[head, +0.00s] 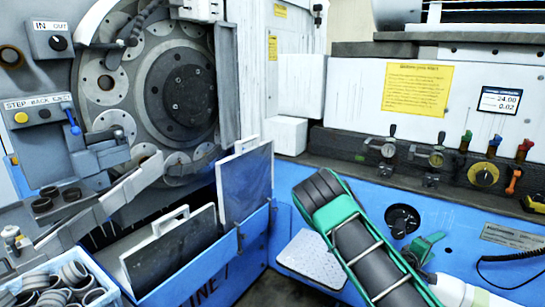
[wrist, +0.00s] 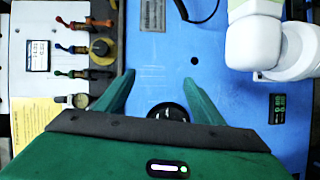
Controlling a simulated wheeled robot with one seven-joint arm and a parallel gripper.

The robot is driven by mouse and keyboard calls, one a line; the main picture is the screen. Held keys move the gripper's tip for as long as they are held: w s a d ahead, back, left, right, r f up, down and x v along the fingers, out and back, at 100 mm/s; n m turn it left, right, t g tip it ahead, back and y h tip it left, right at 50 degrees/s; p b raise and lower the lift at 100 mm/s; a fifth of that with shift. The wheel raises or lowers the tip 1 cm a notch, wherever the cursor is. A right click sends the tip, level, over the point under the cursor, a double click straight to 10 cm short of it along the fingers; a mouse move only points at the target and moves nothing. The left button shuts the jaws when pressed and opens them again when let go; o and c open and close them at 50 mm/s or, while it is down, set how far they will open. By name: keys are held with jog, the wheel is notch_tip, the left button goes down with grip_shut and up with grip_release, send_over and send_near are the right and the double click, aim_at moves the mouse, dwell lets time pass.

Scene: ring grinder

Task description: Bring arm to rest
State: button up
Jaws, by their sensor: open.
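My gripper (wrist: 158,80) fills the lower part of the wrist view. It has a green body with a dark strip and two green fingers set well apart. The space between the fingers is empty, with the blue panel (wrist: 155,60) behind. A dark round fitting on that panel shows between the finger bases. A white rounded arm link (wrist: 258,40), which looks like mine, is at the upper right. In the head view, a white link (head: 462,291) and a green part (head: 424,246) sit at lower right. I cannot tell there exactly where my fingertips are.
A green frame (head: 346,203) with dark cylindrical parts stands before the blue machine front (head: 440,210). Gauges (head: 388,147) and knobs (head: 484,175) line the ledge. The grinder wheel (head: 190,95) is at left. A blue bin (head: 112,290) of dark rings is at lower left.

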jog(key=s+d+r+m+g+y, duration=0.25)
jog(key=s+m+g, duration=0.2)
jog(key=s, duration=0.55)
jog(key=s+d+r+m+g+y, duration=0.1)
jog(key=s+r+m+g+y, duration=0.25)
jog(key=s+m, duration=0.4)
jog(key=s+a+r+y, duration=0.4)
jog(key=s+a, duration=0.5)
jog(key=s, duration=0.3)
jog(key=s+a+r+y, duration=0.4)
jog(key=s+a+r, duration=0.3)
jog(key=s, duration=0.5)
jog(key=a, duration=0.2)
jog(key=shift+s+a+r+y, duration=0.3)
jog(key=shift+a, duration=0.05)
